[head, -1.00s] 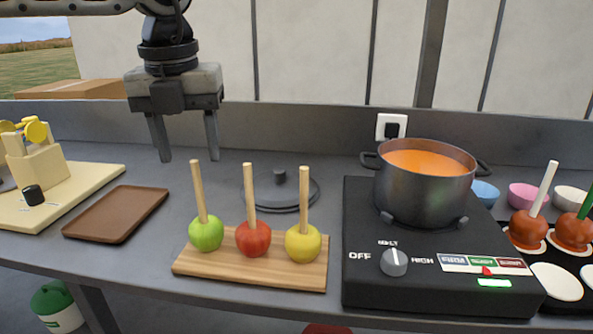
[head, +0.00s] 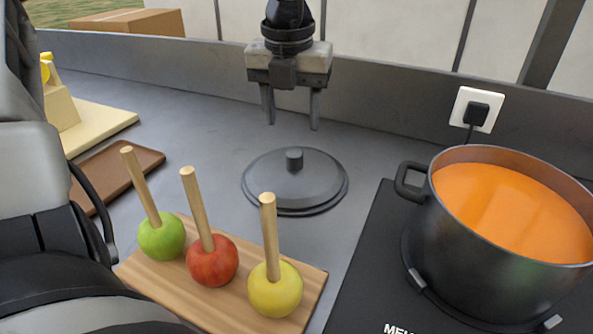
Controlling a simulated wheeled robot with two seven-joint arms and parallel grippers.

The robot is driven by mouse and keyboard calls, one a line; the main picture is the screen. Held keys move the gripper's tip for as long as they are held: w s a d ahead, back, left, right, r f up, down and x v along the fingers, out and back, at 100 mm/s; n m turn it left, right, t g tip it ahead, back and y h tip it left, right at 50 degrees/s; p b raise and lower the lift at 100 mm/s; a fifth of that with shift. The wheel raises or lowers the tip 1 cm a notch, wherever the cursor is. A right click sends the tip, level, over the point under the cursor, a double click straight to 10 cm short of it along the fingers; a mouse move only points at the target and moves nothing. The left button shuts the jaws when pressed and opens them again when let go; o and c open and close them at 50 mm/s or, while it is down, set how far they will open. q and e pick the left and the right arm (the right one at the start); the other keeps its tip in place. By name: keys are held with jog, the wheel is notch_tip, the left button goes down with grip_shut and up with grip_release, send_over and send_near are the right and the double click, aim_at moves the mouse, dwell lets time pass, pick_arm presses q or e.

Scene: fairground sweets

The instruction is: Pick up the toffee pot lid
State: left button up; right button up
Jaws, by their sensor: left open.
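The toffee pot lid (head: 318,186) is a dark grey round disc with a short upright knob (head: 294,160). It lies flat on the grey counter, left of the pot and behind the apples. My left gripper (head: 291,122) is open and empty, its two fingers pointing down. In the picture it shows above the lid's knob, apart from it. The toffee pot (head: 415,236), dark and full of orange toffee, stands uncovered on the black hotplate (head: 362,270). My right gripper is not in view.
A wooden board (head: 228,312) holds green (head: 161,237), red (head: 212,262) and yellow (head: 276,290) apples with upright sticks close in front of the lid. A brown tray (head: 105,168) lies at left. A plugged wall socket (head: 473,108) is behind the pot. Counter left of the lid is clear.

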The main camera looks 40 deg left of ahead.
aim_at(294, 152)
pick_arm(q)
jog(key=f, duration=0.5)
jog(key=w+f, duration=0.1)
jog(key=f, duration=0.1)
jog(key=shift+a+f, duration=0.3)
jog(key=shift+f, duration=0.1)
jog(key=shift+w, duration=0.1)
grip_shut()
